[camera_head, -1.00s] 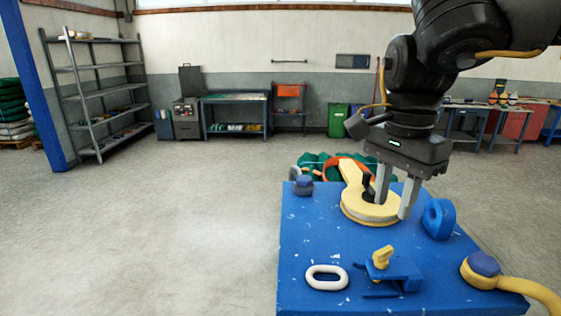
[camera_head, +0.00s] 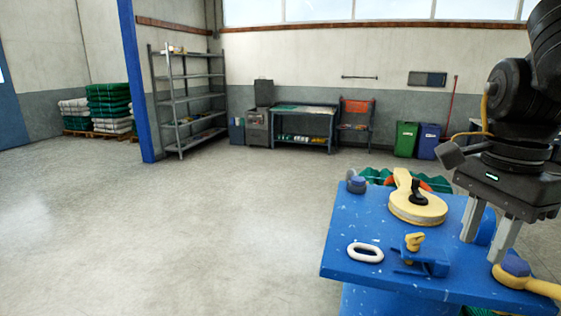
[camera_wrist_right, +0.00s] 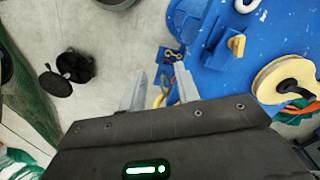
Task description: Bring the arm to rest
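My right gripper (camera_head: 487,228) hangs over the right side of the blue table (camera_head: 345,215) in the head view. Its two grey fingers are apart with nothing between them; it also shows open in the right wrist view (camera_wrist_right: 160,92). A yellow snatch-block-like piece (camera_head: 416,205) with a black pin lies on the table, left of the gripper and apart from it. That piece also shows at the right of the wrist view (camera_wrist_right: 288,82). My left gripper is not in view.
The table holds a white oval link (camera_head: 365,252), a blue clamp with a yellow handle (camera_head: 414,243), a blue-and-grey shackle (camera_head: 356,182) and a yellow ringed piece with a blue nut (camera_head: 515,270). Green net (camera_head: 378,176) lies behind it. Floor (camera_head: 200,230) at left is clear.

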